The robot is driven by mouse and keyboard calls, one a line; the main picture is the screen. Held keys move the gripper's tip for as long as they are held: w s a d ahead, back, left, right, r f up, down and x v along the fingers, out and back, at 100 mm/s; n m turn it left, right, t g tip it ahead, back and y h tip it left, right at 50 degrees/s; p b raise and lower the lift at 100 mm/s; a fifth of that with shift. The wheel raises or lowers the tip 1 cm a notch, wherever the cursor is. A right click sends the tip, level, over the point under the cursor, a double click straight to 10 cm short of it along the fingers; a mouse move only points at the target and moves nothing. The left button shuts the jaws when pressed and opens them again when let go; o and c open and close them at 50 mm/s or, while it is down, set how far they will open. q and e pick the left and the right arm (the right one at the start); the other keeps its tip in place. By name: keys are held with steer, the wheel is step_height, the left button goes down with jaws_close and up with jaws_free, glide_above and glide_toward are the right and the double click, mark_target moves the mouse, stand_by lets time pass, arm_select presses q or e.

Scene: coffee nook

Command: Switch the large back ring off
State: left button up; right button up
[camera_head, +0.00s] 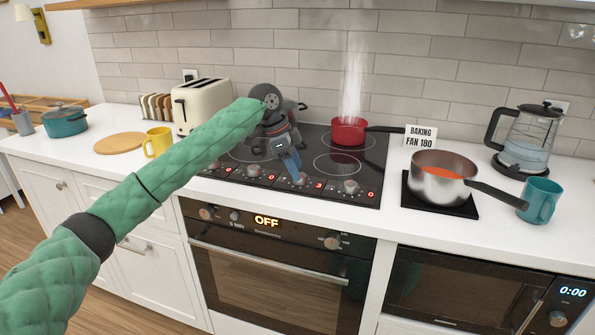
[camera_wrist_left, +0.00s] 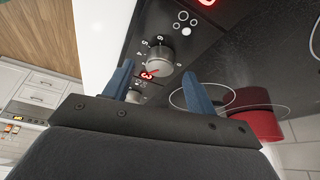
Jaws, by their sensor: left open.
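The black cooktop (camera_head: 325,143) has a row of knobs along its front edge, each with a red digit. The third digit from the left reads 3 (camera_head: 318,185); the others read 0. The rightmost knob (camera_head: 351,187) is clear, and the third is hidden behind my fingers. A steaming red saucepan (camera_head: 348,130) stands on the back right ring. My left gripper (camera_head: 296,179) is open and empty above the knob row. In the left wrist view a silver knob (camera_wrist_left: 159,57) shows beyond the spread blue fingers, with a red 3 (camera_wrist_left: 146,76) beside it. Contact cannot be told.
A steel pot (camera_head: 443,178) stands on a black mat right of the cooktop, its handle toward a teal mug (camera_head: 540,200). A glass kettle (camera_head: 526,140) is behind. A cream toaster (camera_head: 201,104) and yellow mug (camera_head: 158,142) stand left. The oven below reads OFF (camera_head: 267,221).

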arm_select(q)
steer(key=shift+x, duration=1)
steer(key=c, duration=1)
steer(key=shift+r, duration=0.1)
